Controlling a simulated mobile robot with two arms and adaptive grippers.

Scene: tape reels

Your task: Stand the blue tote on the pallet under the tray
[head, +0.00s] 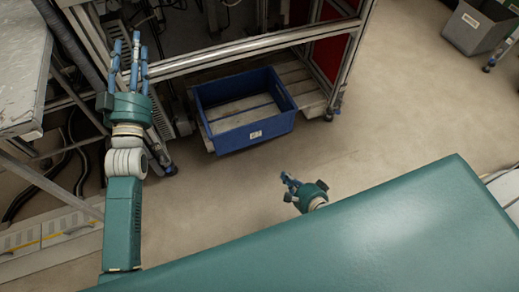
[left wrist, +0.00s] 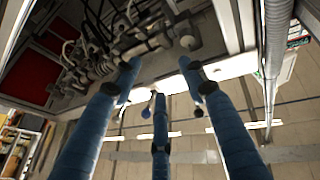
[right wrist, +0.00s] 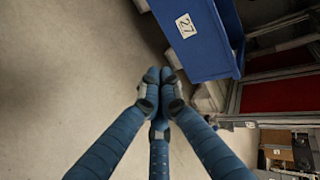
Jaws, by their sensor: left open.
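The blue tote (head: 258,134) stands upright and open at the top, low inside the metal frame. It appears to rest on the slatted wooden pallet (head: 312,98), near its front side. The right wrist view shows the tote's blue wall (right wrist: 204,52) with a white label reading 27. My right gripper (head: 287,178) is in front of the tote, apart from it, with its fingertips (right wrist: 160,76) together and nothing seen between them. My left gripper (head: 131,58) is left of the tote, raised, fingers spread and empty (left wrist: 160,88). I cannot clearly make out the tray.
The metal frame's front bar (head: 250,48) crosses above the tote, with a post (head: 350,60) at right. A grey worktable (head: 22,85) stands at far left, with cables below. A grey bin (head: 474,27) stands at back right. The floor (head: 400,110) right of the frame is clear.

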